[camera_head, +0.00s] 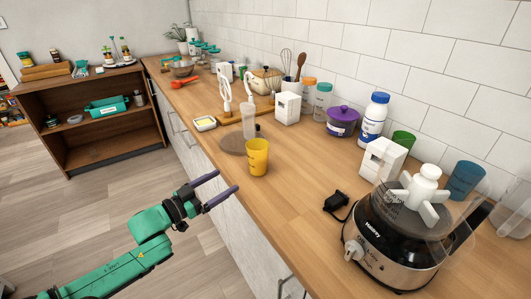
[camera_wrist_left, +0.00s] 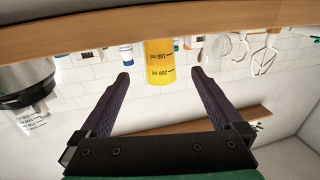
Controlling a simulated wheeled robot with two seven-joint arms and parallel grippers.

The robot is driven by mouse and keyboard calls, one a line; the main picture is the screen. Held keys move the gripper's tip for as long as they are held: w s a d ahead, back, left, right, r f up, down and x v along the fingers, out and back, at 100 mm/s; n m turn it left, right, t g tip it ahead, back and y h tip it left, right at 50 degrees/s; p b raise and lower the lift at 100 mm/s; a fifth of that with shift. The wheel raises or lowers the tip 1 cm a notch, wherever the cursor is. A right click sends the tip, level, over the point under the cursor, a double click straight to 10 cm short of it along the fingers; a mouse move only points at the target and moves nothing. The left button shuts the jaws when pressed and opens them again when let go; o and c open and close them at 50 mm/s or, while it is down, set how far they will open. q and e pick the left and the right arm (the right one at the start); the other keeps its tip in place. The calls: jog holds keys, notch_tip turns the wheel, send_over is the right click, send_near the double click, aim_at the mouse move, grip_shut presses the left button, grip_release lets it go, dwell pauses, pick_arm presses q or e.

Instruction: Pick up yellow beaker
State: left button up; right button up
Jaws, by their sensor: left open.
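The yellow beaker (camera_head: 257,157) stands upright on the wooden counter (camera_head: 275,210), close to its front edge. My left gripper (camera_head: 217,187) is to the left of the beaker in the head view, out beyond the counter's front edge, open and empty with its fingers pointing towards the counter. In the left wrist view, which looks upside down, the yellow beaker (camera_wrist_left: 159,65) with its black volume marks shows between and beyond the open fingers of the left gripper (camera_wrist_left: 160,78). The fingers are apart from the beaker. My right gripper is not in view.
A round brown board (camera_head: 233,144) and a clear bottle (camera_head: 248,120) stand just behind the beaker. A food processor (camera_head: 400,235) and a black plug (camera_head: 336,203) are to the right. A purple pot (camera_head: 342,121) and white bottle (camera_head: 374,118) stand near the wall.

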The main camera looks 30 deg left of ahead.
aim_at(250, 164)
pick_arm(q)
jog(key=x, duration=0.7)
jog(key=shift+w+d+b, duration=0.1)
jog(key=shift+w+b, duration=0.2)
jog(key=shift+w, duration=0.1)
jog(key=shift+w+d+r, duration=0.1)
jog(key=shift+w, duration=0.05)
jog(key=shift+w+d+r, duration=0.15)
jog(key=shift+w, duration=0.2)
jog(key=x, duration=0.4)
jog(key=shift+d+p, duration=0.15)
jog(key=shift+p, duration=0.15)
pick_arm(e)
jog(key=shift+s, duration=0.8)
pick_arm(q)
jog(key=shift+s, duration=0.1)
jog(key=c, duration=1.4)
jog(key=shift+c, duration=0.2)
